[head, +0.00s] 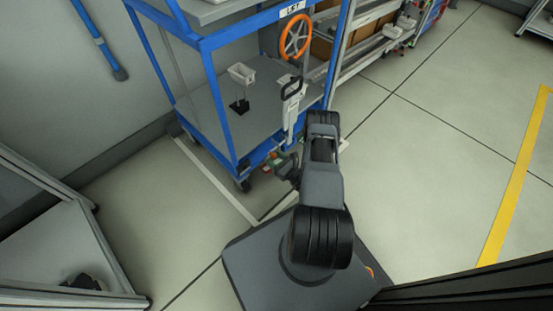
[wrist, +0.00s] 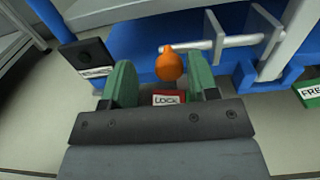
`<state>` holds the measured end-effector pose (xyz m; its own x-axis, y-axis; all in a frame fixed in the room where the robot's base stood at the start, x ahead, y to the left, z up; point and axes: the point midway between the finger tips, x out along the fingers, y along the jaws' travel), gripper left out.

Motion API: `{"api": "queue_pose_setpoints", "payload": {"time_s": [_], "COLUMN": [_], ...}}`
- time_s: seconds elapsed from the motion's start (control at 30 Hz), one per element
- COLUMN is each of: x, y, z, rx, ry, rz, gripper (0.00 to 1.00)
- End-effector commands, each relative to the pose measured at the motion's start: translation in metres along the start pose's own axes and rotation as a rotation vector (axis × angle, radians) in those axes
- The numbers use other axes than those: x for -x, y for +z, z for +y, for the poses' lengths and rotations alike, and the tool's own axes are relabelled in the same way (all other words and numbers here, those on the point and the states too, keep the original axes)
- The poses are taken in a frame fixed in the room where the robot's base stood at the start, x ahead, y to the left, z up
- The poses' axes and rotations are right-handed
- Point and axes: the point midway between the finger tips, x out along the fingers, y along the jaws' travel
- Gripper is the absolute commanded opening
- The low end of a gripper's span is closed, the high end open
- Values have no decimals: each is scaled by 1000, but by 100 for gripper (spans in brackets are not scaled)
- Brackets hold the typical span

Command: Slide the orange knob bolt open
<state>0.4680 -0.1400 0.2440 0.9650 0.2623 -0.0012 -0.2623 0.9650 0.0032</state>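The orange knob (wrist: 168,65) stands on a grey bolt rod (wrist: 212,43) that runs to the right through grey brackets, on a blue frame. A red LOCK label (wrist: 169,98) lies below the knob in the wrist view. A green FREE label (wrist: 310,91) is at the right edge. My gripper (wrist: 160,84) is open, its green fingers apart on either side of the knob in this view. Gaps show on both sides, and I see no contact. In the head view my gripper (head: 277,160) is low by the blue cart's corner; the knob cannot be made out there.
A black plate (wrist: 87,55) is left of my fingers. A grey rack (head: 60,235) stands at the lower left. Floor is clear to the right.

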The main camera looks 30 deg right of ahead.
Motion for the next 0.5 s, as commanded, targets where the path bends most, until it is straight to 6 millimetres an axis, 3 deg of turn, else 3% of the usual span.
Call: {"api": "queue_pose_setpoints", "payload": {"time_s": [0.27, 0.5], "x": [1, 1], "y": [3, 40], "z": [-3, -1], "rx": [3, 1], "ry": [-8, -2], "rz": [-1, 0], "gripper": [54, 54]}}
